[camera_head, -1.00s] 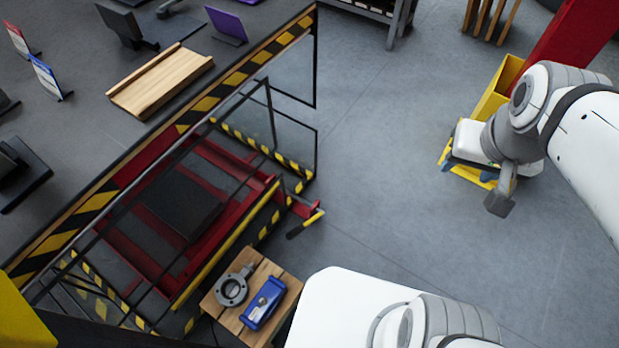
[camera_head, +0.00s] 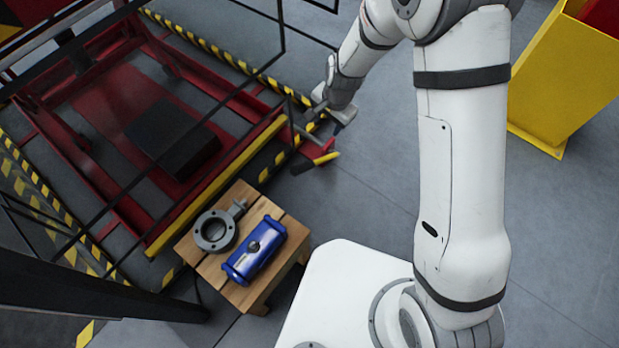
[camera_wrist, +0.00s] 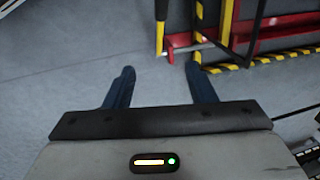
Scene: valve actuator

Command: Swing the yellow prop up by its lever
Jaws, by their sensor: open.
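The yellow prop (camera_head: 215,190) is a long bar lying low along the near side of the red lift frame. Its lever (camera_head: 326,158), yellow with a black grip, sticks out by a red bracket at the frame's right corner. My gripper (camera_head: 322,112) is just beyond the lever in the head view; its fingers are hard to make out there. In the wrist view my gripper (camera_wrist: 160,70) is open, with two dark blue fingers apart and nothing between them. The lever (camera_wrist: 160,36) shows ahead of the gap, apart from the fingertips.
A wooden stool (camera_head: 258,290) holds a grey valve (camera_head: 214,244) and a blue actuator (camera_head: 254,250). Black bars and hazard-striped edging (camera_head: 200,40) surround the red frame (camera_head: 225,95). A yellow bin (camera_head: 560,85) stands at right. Grey floor right of the lever is clear.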

